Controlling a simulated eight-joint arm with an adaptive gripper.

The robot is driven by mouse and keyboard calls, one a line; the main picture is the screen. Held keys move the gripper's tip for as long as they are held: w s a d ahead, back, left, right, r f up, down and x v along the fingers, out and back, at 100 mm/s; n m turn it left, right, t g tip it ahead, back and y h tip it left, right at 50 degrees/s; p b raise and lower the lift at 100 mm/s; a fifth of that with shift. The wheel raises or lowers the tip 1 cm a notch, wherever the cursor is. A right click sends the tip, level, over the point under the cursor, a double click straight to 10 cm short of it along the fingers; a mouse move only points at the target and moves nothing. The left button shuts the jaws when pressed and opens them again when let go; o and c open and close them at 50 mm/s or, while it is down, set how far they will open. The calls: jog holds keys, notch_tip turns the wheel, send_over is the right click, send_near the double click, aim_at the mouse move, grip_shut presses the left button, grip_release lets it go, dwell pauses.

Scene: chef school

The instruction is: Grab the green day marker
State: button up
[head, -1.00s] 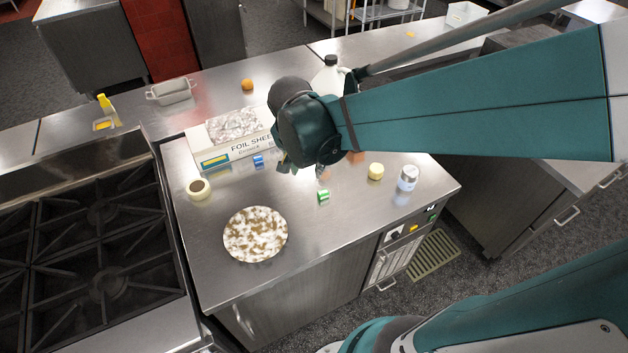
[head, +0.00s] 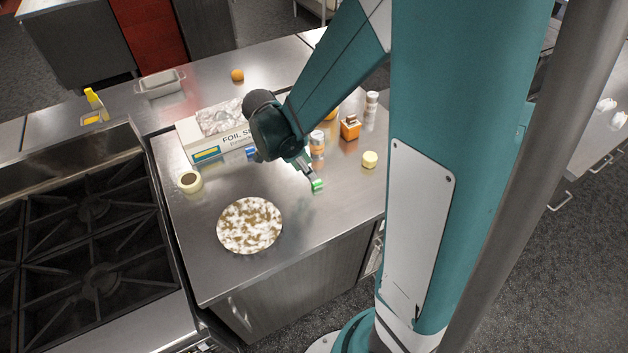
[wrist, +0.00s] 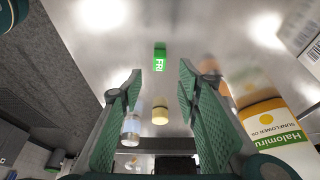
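The green day marker (head: 317,186) is a small green block with a pale end, lying on the steel counter (head: 300,230).
A speckled round board (head: 249,226) lies left of the marker. A foil sheet box (head: 222,145), a blue block (head: 251,152) and a tape roll (head: 189,181) are farther left. A yellow cylinder (head: 369,159) and an orange-brown block (head: 350,128) stand right. A sunflower oil bottle (wrist: 275,130) is near the right finger.

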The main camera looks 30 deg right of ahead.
aim_at(317, 182)
jog(key=shift+d+f, duration=0.1)
jog(key=shift+f, duration=0.2)
jog(key=shift+f, duration=0.1)
jog(key=shift+x, duration=1.15)
jog(key=shift+x, duration=2.65)
jog(key=shift+s+d, duration=0.1)
jog(key=shift+d, duration=0.05)
jog(key=c, duration=0.9)
